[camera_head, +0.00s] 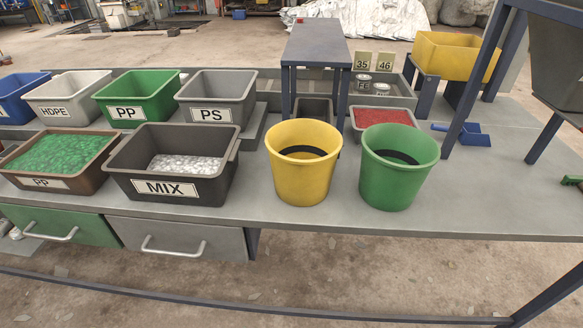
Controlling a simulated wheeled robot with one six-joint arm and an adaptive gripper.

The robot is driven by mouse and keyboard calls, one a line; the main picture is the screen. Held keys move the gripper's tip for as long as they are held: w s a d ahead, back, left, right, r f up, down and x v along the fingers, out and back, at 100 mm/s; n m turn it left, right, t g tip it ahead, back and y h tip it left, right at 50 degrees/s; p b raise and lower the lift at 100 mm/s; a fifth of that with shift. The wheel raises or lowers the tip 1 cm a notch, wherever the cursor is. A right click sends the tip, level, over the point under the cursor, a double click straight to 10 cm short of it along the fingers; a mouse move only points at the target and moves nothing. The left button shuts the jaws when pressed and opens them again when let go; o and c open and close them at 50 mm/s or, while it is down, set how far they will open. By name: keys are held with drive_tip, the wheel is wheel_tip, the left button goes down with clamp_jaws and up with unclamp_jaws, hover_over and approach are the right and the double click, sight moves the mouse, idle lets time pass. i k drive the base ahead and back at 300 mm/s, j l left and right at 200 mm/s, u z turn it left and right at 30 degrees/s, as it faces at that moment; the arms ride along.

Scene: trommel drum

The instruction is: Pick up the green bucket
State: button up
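The green bucket (392,184) stands upright on the grey workbench (480,195), near its front edge and right of the middle. A dark band, perhaps its handle, shows across its open mouth. A yellow bucket (301,178) of similar size stands just left of it, with a narrow gap between them. My gripper is not in view.
Left of the buckets are the MIX bin (125,190) and the brown PP bin (18,176). Behind stand a small raised table (318,35), a tray of red pellets (353,127) and a blue scoop (470,135). A slanted post (472,90) rises at right. Bench right of the green bucket is clear.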

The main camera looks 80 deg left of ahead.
sight(396, 159)
drive_tip(key=u, duration=2.4)
